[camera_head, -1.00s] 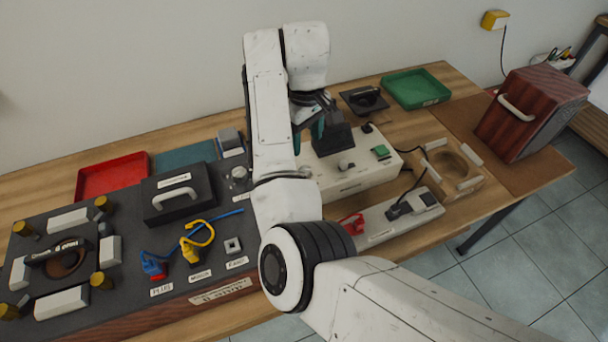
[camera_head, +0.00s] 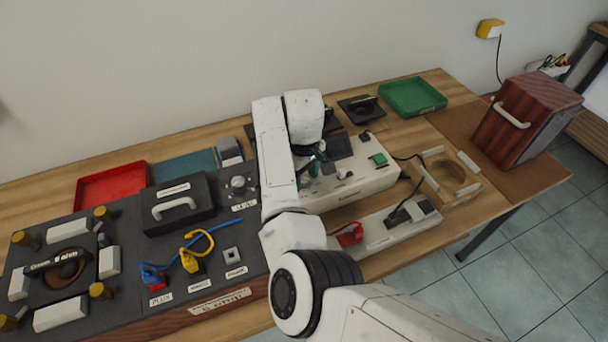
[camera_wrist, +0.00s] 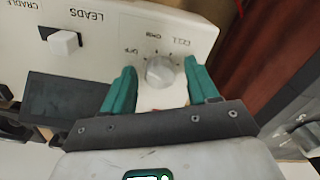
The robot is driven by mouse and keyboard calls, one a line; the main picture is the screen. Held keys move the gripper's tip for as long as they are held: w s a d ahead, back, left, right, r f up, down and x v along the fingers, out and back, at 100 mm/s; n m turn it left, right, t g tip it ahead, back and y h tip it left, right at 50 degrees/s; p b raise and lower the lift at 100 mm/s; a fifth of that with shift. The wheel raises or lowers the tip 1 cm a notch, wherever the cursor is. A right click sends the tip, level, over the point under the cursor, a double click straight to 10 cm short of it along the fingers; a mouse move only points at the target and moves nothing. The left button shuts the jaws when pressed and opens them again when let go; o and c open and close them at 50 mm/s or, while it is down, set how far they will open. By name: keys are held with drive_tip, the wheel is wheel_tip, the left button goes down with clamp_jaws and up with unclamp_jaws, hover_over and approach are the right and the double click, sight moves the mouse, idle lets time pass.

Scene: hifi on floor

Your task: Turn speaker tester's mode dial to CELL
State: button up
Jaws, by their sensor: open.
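The white speaker tester (camera_head: 352,187) stands on the bench right of my forearm. In the wrist view its pale round mode dial (camera_wrist: 160,72) sits on the white panel (camera_wrist: 185,15), with OFF, OHM and CELL printed upside down around it. I cannot make out which mark the dial points to. My gripper (camera_wrist: 160,66) is open, with one teal finger on each side of the dial and a gap visible to each. My gripper also shows in the head view (camera_head: 312,170), low over the tester's left part; the dial is hidden there.
The dark speaker station (camera_head: 120,265) is on the left, a green tray (camera_head: 412,110) behind, and a red-brown cabinet (camera_head: 540,115) on the right.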

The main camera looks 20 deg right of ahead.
drive_tip(key=c, duration=1)
drive_tip(key=shift+c, duration=0.2)
drive_tip(key=shift+m, duration=0.3)
drive_tip(key=m+p, duration=0.2)
drive_tip(key=m, duration=0.1)
drive_tip(key=shift+r, duration=0.15)
drive_tip(key=m+p, duration=0.1)
drive_tip(key=m, duration=0.4)
drive_tip(key=shift+p, duration=0.4)
drive_tip(key=m, duration=0.4)
drive_tip(key=shift+a+m+p, duration=0.1)
drive_tip(key=shift+m+p, duration=0.2)
drive_tip(key=shift+p, duration=0.1)
drive_tip(key=shift+w+m, duration=0.1)
drive_tip(key=shift+m, duration=2.1)
